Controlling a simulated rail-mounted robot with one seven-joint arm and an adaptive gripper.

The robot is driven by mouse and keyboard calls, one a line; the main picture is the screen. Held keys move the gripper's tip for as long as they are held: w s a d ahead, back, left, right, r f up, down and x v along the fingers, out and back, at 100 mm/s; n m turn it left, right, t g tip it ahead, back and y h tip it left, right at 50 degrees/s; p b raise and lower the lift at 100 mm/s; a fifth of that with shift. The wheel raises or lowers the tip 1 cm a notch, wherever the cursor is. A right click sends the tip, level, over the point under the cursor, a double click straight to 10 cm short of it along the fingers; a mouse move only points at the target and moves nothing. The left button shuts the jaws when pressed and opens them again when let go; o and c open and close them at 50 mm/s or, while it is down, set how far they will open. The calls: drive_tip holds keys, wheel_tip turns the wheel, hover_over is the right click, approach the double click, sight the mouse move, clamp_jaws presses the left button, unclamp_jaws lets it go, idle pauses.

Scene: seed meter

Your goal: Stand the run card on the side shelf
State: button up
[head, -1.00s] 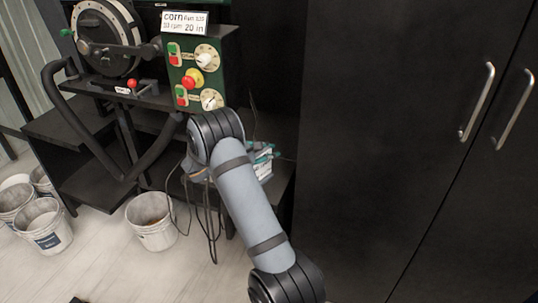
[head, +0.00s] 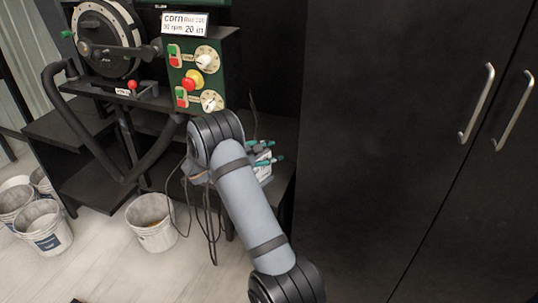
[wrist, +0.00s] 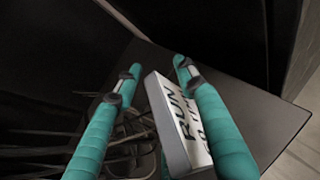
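The run card (wrist: 190,120) is a pale plate with black letters reading "RUN" and a grey edge. It shows between my fingers in the wrist view, over the dark side shelf (wrist: 255,110). It seems to stand on the shelf, leaning back; its lower end is out of view. In the head view the card (head: 264,173) is a small pale patch behind my arm. My gripper (wrist: 157,66) has two teal fingers spread around the card, with a gap on the left; the right finger overlaps its edge in the picture. The fingers (head: 265,153) also show in the head view.
A green control box (head: 205,75) with knobs and a red button stands above, with a "corn" sign (head: 185,23) on top. Cables (wrist: 115,150) hang left of the card. A tall dark cabinet (head: 390,130) rises right of the shelf. Buckets (head: 152,225) stand on the floor.

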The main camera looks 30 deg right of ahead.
drive_tip(key=p+v, duration=0.1)
drive_tip(key=v, duration=1.1)
idle(1.8)
